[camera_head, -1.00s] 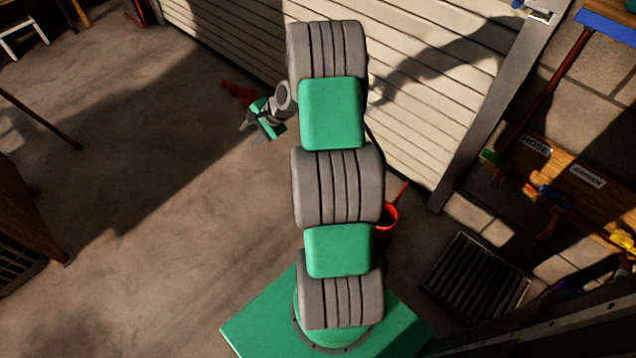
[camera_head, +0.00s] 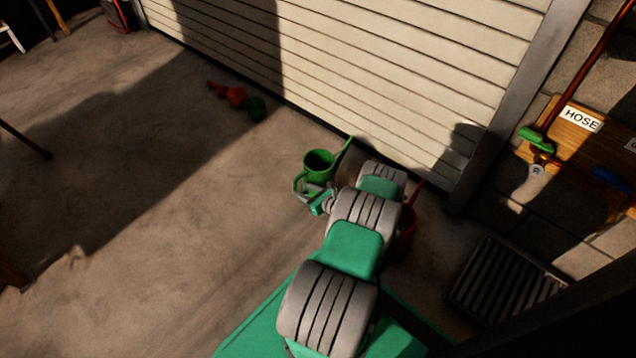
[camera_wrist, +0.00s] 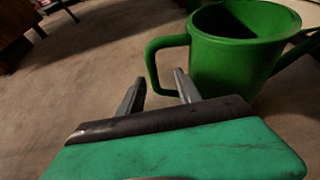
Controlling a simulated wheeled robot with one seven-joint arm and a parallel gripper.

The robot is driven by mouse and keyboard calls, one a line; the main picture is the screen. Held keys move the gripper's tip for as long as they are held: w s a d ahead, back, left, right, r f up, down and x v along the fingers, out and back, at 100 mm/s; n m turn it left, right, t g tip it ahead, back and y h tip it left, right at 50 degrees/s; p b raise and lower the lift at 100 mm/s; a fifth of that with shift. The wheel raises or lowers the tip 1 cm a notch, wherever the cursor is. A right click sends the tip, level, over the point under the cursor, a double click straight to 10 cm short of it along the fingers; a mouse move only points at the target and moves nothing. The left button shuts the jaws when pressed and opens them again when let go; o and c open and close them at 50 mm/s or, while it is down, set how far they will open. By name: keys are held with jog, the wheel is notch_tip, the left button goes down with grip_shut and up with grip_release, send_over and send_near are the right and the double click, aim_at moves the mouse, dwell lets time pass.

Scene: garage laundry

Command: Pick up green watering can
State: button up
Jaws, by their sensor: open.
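The green watering can (camera_head: 318,162) stands upright on the floor in front of the shutter door. Its spout points up and to the right, and its handle is on the lower left side, towards my gripper. My gripper (camera_head: 311,192) is open beside the can at the handle. In the wrist view the can (camera_wrist: 235,60) fills the upper right, and its handle (camera_wrist: 153,62) loops out on the left. There the fingers of my gripper (camera_wrist: 157,88) are apart, near the handle's lower part. I cannot tell whether the handle lies between them.
A red can (camera_head: 407,228) stands close to the right of my arm, partly hidden by it. Several small red and green items (camera_head: 238,98) lie along the shutter door (camera_head: 380,60). A dark grate (camera_head: 508,283) lies at the right.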

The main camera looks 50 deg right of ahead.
jog(key=b+x, duration=0.3)
jog(key=x, duration=0.4)
jog(key=shift+w+a, duration=0.25)
jog(key=shift+a, duration=0.25)
jog(key=shift+f, duration=0.1)
jog(key=shift+c, duration=0.5)
grip_shut()
jog(key=shift+d, duration=0.1)
